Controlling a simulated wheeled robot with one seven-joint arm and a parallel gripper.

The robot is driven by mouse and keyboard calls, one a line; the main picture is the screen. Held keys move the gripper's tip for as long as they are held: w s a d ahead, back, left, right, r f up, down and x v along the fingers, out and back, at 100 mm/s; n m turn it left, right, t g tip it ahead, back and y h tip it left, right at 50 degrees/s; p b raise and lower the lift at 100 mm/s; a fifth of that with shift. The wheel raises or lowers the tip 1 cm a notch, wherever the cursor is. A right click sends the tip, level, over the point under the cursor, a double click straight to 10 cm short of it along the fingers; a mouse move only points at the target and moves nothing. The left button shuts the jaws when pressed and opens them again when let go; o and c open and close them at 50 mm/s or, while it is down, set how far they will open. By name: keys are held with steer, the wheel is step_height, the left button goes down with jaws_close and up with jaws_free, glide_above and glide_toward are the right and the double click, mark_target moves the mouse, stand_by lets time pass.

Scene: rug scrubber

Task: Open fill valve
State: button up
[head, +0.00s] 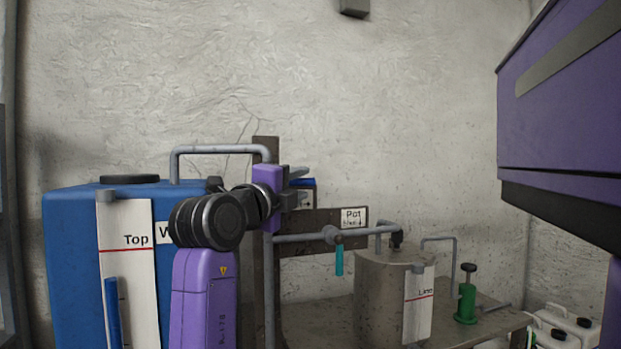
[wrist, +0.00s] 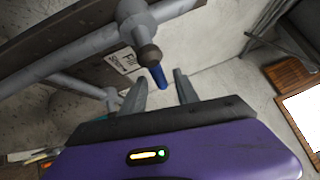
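A valve with a blue lever handle (wrist: 158,77) sits on a grey pipe (wrist: 95,45) in the wrist view, beside a partly hidden white label (wrist: 122,60). In the head view the blue handle (head: 303,181) shows at my gripper (head: 298,178). My gripper (wrist: 160,79) is open, and the blue handle's end appears between its fingertips; contact cannot be told. A second valve with a teal handle (head: 339,260) hangs down on the lower pipe, below a label reading "Pot" (head: 353,217). Which label marks the fill valve is not fully readable.
A blue tank (head: 75,240) with a level board (head: 125,270) stands left. A grey pot (head: 378,300) and a green pump-like fitting (head: 466,305) stand on a bench (head: 505,322) at right. White canisters (head: 560,325) stand at far right.

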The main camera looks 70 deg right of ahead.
mark_target(309, 181)
steer(key=shift+s+d+r+p, duration=0.1)
steer(key=shift+d+p, duration=0.05)
steer(key=shift+d, duration=0.65)
steer(key=shift+s+d+r+p, duration=0.1)
steer(key=shift+d+r+p, duration=0.1)
steer(key=shift+d, duration=0.65)
steer(key=shift+d+r+p, duration=0.1)
steer(key=shift+d+p, duration=0.05)
steer(key=shift+d, duration=0.65)
steer(key=shift+f, duration=0.1)
jaws_close()
